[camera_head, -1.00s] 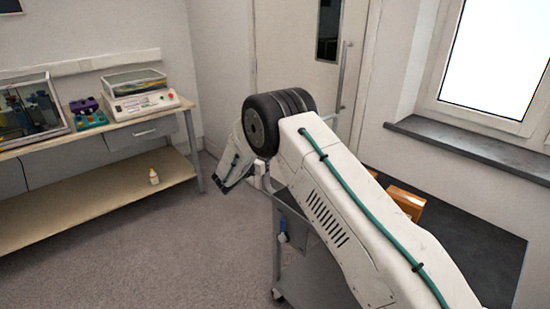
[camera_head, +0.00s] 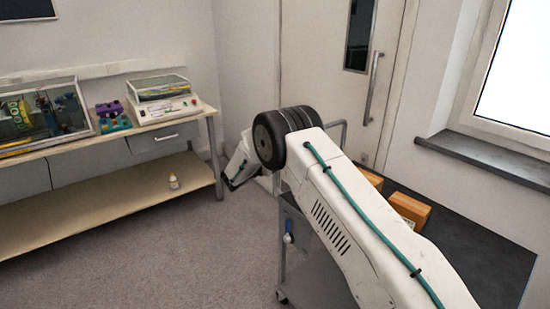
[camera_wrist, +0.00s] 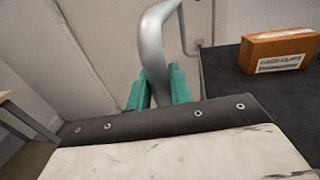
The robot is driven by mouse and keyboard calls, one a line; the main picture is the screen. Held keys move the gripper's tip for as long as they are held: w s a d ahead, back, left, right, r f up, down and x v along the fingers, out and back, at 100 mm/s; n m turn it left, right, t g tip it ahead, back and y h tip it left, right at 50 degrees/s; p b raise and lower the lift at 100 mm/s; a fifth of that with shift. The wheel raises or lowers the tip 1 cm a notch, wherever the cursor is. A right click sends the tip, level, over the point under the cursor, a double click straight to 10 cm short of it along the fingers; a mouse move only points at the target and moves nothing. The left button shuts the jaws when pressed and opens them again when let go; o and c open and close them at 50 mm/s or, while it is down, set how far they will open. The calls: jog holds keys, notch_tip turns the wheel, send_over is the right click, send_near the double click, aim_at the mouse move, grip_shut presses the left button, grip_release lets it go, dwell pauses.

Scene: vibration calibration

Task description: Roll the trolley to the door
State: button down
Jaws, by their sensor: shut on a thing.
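The trolley has a dark top (camera_head: 465,240), a grey metal frame and a caster (camera_head: 282,297) low at the front left. Its upright tube handle also shows in the wrist view (camera_wrist: 154,45). My gripper (camera_wrist: 159,90) has teal fingers closed around this tube; my arm hides the fingers in the head view. The pale door (camera_head: 315,60) stands behind the trolley, shut, with a dark window and a long vertical pull handle (camera_head: 375,85). My arm covers part of the trolley's left side.
Orange-brown boxes (camera_head: 408,209) lie on the trolley top; one shows in the wrist view (camera_wrist: 280,50). A window sill (camera_head: 490,160) juts out at the right. Carpet between bench and trolley is clear.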

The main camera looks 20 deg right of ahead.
jog(key=c, duration=1.3)
grip_release()
jog(key=shift+a+f, duration=0.1)
jog(key=shift+a, duration=0.2)
jog(key=v, duration=0.7)
jog(key=shift+s+a, duration=0.1)
jog(key=shift+s, duration=0.15)
